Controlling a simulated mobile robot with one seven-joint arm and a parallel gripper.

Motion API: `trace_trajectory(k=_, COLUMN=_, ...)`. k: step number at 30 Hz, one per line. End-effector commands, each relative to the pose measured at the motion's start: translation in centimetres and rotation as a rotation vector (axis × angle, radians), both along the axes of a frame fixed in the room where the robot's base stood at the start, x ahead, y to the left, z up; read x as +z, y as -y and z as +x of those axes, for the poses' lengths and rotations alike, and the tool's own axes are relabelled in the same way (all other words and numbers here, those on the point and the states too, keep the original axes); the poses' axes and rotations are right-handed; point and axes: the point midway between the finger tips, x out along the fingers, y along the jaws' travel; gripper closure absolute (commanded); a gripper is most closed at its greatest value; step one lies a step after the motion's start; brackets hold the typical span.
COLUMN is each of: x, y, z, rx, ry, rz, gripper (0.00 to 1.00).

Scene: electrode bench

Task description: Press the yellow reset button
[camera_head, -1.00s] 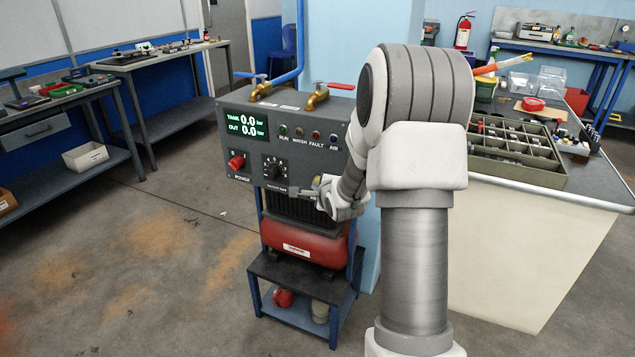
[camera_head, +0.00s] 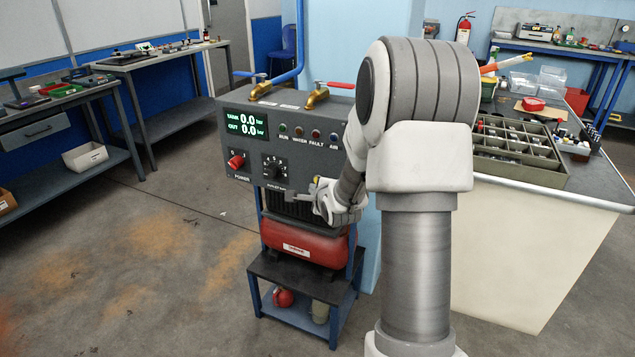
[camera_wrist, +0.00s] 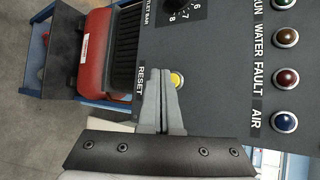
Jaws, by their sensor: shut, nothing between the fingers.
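The yellow reset button (camera_wrist: 177,79) shows in the wrist view, on the dark grey panel (camera_wrist: 222,70) next to the label RESET. A small yellow spot in the head view (camera_head: 316,180) looks like the same button, partly hidden by my arm. My gripper (camera_wrist: 160,74) is shut and empty. In the wrist view its fingertips lie just left of the button and cover part of its edge. I cannot tell whether they touch it.
The panel carries a lit display (camera_head: 247,124) reading 0.0 twice, a red power switch (camera_head: 236,161), a black dial (camera_head: 273,168) and several indicator lamps. A red tank (camera_head: 300,243) stands below. A bench with a divided tray (camera_head: 520,178) is at the right.

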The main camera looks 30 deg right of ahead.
Motion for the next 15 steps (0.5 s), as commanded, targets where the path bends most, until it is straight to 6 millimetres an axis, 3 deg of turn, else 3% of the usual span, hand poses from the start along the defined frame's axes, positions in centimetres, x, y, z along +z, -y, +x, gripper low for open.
trace_trajectory(k=15, x=0.0, y=-3.6, z=-2.8, rx=0.001, ry=0.000, rz=-0.001, gripper=1.00)
